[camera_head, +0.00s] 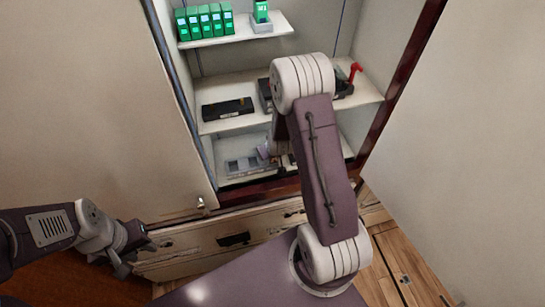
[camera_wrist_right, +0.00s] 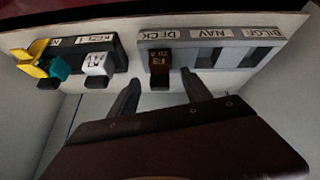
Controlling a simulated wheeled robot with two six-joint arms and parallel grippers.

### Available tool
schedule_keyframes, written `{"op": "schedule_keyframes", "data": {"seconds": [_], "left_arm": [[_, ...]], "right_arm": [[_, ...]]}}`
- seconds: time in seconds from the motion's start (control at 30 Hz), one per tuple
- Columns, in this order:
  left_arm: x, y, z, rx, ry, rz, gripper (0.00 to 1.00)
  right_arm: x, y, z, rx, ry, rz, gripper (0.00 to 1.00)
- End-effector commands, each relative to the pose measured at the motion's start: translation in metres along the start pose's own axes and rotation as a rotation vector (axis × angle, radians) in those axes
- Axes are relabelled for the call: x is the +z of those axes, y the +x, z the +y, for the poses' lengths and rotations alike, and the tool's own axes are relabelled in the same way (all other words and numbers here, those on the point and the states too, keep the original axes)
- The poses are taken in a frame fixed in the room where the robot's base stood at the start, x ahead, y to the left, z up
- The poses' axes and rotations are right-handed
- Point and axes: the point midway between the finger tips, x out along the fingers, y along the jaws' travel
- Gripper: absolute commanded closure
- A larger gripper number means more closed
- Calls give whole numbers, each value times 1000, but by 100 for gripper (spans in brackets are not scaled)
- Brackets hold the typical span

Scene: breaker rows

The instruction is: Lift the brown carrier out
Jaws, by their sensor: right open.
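In the right wrist view the brown carrier (camera_wrist_right: 159,62) sits in the slot under the DECK label of the grey row (camera_wrist_right: 181,41). The NAV and BILGE slots beside it look empty. My right gripper (camera_wrist_right: 158,88) is open, its two fingers apart on either side of the carrier's line and not closed on it. In the head view the grey row (camera_head: 240,165) stands on the lowest shelf; my right arm hides most of the right gripper there. My left gripper (camera_head: 138,257) looks open and empty, outside the cabinet at the lower left.
A black row (camera_wrist_right: 82,57) with yellow (camera_wrist_right: 32,60), teal (camera_wrist_right: 58,69) and white (camera_wrist_right: 95,64) carriers stands beside the grey row. Above are a middle shelf (camera_head: 212,124) with a black unit (camera_head: 228,109) and red lever (camera_head: 355,71), and a top shelf with green units (camera_head: 205,22).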

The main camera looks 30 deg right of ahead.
Motion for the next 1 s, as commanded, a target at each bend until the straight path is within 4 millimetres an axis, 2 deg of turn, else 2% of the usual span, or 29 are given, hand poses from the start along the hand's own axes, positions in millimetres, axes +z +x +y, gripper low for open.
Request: {"op": "schedule_keyframes", "data": {"seconds": [0.1,0.13,0.3,0.33,0.8,1.0], "left_arm": [[0,0,0,0,0,0,64],[0,0,0,0,0,0,64],[0,0,0,0,0,0,64],[0,0,0,0,0,0,64],[0,-1,0,0,0,0,64],[-2,-20,0,0,0,0,64]], "right_arm": [[0,0,0,0,0,0,43],[0,0,0,0,0,0,48],[0,0,0,0,0,0,96],[0,0,0,0,0,0,100],[-1,-2,1,1,-1,2,100],[-13,-20,4,2,0,4,100]]}}
